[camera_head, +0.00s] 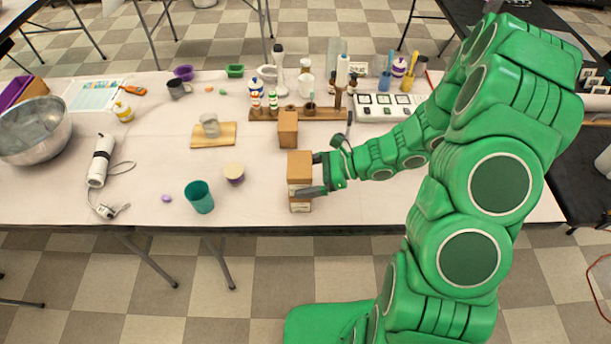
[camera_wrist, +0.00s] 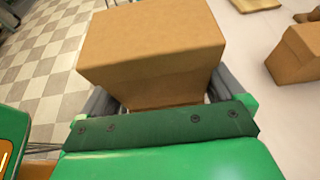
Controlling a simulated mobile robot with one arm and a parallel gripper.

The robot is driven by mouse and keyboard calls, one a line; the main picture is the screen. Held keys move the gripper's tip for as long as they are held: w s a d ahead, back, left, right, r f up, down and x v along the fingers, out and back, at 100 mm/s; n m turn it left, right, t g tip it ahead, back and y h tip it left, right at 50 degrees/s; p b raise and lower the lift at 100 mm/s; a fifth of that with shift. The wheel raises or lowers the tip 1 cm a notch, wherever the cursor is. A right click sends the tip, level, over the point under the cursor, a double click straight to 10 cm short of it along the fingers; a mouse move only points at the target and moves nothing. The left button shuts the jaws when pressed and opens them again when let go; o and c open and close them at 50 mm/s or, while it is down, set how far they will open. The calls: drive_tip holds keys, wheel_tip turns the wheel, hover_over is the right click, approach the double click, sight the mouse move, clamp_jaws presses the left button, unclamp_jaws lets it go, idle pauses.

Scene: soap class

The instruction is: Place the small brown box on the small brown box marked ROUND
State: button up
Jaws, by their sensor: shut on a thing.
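My gripper (camera_head: 308,175) is shut on a small brown box (camera_head: 299,163) near the front edge of the table. The held box (camera_wrist: 150,50) fills the middle of the wrist view, with a jaw on each side. Directly below it in the head view is another box (camera_head: 300,206) with a pale label, partly hidden by a finger and the held box. I cannot read the label, nor tell whether the two boxes touch. A further small brown box (camera_head: 288,128) stands behind, apart from them; it also shows at the right of the wrist view (camera_wrist: 300,54).
A wooden rack (camera_head: 265,114) with bottles stands behind the boxes. A teal cup (camera_head: 199,197) and a cream-topped purple container (camera_head: 234,173) stand to the left. The white table (camera_head: 255,205) is clear just left of the boxes; its front edge is close.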

drive_tip(key=o, duration=0.7)
drive_tip(key=shift+f, duration=0.1)
drive_tip(key=shift+o, duration=0.2)
drive_tip(key=shift+d+r, duration=0.15)
drive_tip(key=shift+r, duration=0.05)
drive_tip(key=v, duration=1.2)
drive_tip(key=s+a+r+n+g+h, duration=0.4)
drive_tip(key=s+r+n+h, duration=0.2)
drive_tip(key=s+r+n, duration=0.6)
drive_tip(key=s+d+r+n+t+h, duration=0.1)
drive_tip(key=s+d+r+n+h, duration=0.2)
drive_tip(key=s, duration=0.4)
drive_tip(key=s+d+r+n+t+h, duration=0.1)
drive_tip(key=s+d+r+n+h, duration=0.2)
drive_tip(key=s, duration=0.4)
drive_tip(key=shift+d+r+h, duration=0.65)
drive_tip(key=shift+h, duration=0.05)
